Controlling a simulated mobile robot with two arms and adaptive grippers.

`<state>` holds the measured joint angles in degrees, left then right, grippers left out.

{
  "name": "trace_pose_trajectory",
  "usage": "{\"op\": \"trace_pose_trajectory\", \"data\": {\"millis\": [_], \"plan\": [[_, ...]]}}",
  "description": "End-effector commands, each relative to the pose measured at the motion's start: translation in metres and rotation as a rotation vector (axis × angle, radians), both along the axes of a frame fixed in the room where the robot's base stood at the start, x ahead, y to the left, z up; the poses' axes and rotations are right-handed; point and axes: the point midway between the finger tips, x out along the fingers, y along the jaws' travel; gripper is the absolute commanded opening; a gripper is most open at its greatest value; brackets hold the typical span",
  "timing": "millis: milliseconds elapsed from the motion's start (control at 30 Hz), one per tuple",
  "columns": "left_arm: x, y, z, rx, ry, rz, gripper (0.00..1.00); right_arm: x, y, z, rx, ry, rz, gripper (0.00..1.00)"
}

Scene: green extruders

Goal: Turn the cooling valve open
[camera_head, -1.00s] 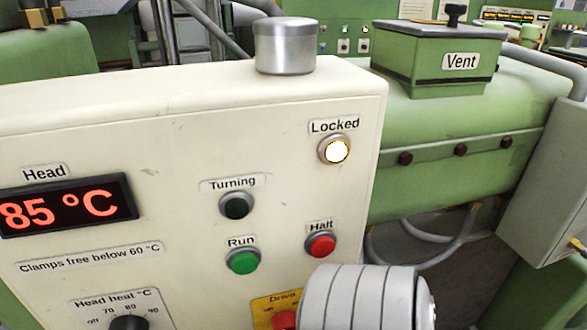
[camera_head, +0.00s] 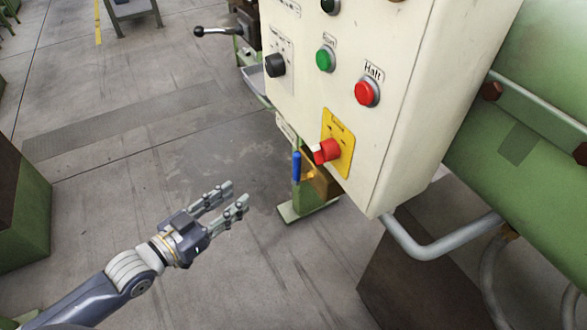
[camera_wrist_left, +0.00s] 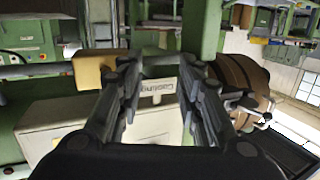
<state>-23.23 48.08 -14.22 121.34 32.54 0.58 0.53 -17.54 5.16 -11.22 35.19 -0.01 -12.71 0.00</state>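The cooling valve (camera_head: 297,167) has a blue lever that hangs about upright under the cream control box, beside a brass-coloured body. Part of the valve is hidden by the box corner. My left gripper (camera_head: 238,192) is open and empty, to the left of the blue lever and apart from it, fingers pointing up and right towards it. In the left wrist view the two fingers stand apart, and a label reading "Cooling" (camera_wrist_left: 155,87) shows between them. I cannot make out the blue lever in that view. My right gripper is not in view.
The cream control box (camera_head: 420,90) overhangs the valve, with a red knob on a yellow plate (camera_head: 338,140) close above it. A grey bent pipe (camera_head: 440,245) runs to the right. Open floor lies around my left arm.

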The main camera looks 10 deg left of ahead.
Motion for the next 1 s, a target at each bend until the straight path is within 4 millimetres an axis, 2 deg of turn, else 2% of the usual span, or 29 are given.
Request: {"op": "trace_pose_trajectory", "data": {"millis": [33,100,200,300,567,700,1000], "plan": [[-0.01,-0.017,0.024,-0.026,-0.029,-0.051,0.33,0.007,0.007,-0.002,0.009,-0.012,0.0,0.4],[-0.022,-0.034,0.05,-0.059,-0.054,-0.103,0.33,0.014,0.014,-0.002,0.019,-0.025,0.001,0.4],[-0.036,-0.051,0.075,-0.092,-0.079,-0.154,0.33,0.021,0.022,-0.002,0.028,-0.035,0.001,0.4],[-0.042,-0.059,0.087,-0.109,-0.089,-0.177,0.33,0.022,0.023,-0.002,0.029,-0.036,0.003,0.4],[-0.03,-0.071,0.091,-0.114,-0.095,-0.179,0.33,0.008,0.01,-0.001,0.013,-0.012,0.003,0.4],[-0.017,-0.083,0.092,-0.116,-0.097,-0.179,0.33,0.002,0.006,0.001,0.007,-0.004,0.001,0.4],[0.015,-0.114,0.092,-0.114,-0.095,-0.181,0.33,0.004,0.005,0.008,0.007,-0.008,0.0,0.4]]}}
